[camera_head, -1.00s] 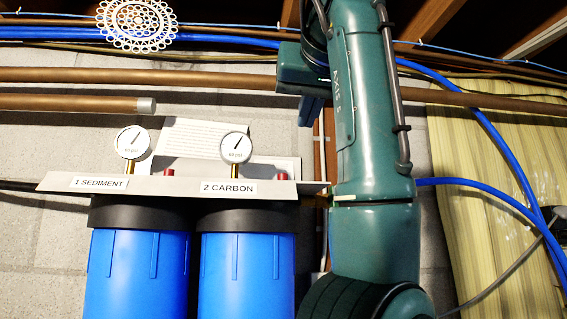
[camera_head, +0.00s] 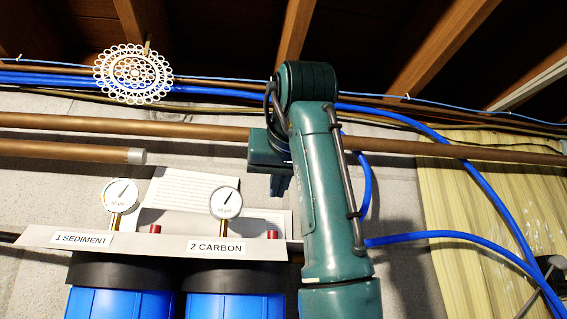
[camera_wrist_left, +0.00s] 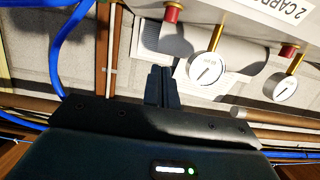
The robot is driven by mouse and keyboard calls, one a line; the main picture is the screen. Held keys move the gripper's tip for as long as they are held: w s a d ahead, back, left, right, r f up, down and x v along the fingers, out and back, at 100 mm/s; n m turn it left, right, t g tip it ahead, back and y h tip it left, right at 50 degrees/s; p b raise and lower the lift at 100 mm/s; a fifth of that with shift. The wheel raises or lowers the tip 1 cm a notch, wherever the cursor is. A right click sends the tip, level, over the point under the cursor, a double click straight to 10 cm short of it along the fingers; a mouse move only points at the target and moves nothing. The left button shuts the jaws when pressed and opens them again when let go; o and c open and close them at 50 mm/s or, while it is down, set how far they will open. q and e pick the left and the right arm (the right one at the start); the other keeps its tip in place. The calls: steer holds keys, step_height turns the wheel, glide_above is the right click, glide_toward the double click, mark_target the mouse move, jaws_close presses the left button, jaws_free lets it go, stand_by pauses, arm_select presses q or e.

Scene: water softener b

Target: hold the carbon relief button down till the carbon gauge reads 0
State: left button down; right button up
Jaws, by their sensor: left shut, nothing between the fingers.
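The carbon gauge (camera_head: 225,203) is a white dial on a brass stem above the "2 CARBON" label (camera_head: 216,247). Its needle points up and slightly right, clearly off to one side. The carbon relief button (camera_head: 272,234) is a small red cylinder right of this gauge. In the left wrist view, which looks upside down, the button (camera_wrist_left: 173,13) is at the top and the gauge (camera_wrist_left: 206,69) right of the fingers. My left gripper (camera_head: 281,188) points down above the button, apart from it. Its fingers (camera_wrist_left: 160,78) are shut and empty.
The sediment gauge (camera_head: 121,195) and its red button (camera_head: 155,229) stand to the left on the same bracket. A paper sheet (camera_head: 180,190) is behind the gauges. A copper pipe (camera_head: 180,128) runs across behind my arm. Blue hoses (camera_head: 450,237) curve at the right.

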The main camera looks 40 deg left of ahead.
mark_target(273, 236)
arm_select(q)
steer(key=shift+x, duration=1.1)
step_height(273, 236, down, 2)
steer(key=shift+w+a+f, duration=0.15)
steer(key=shift+f, duration=0.95)
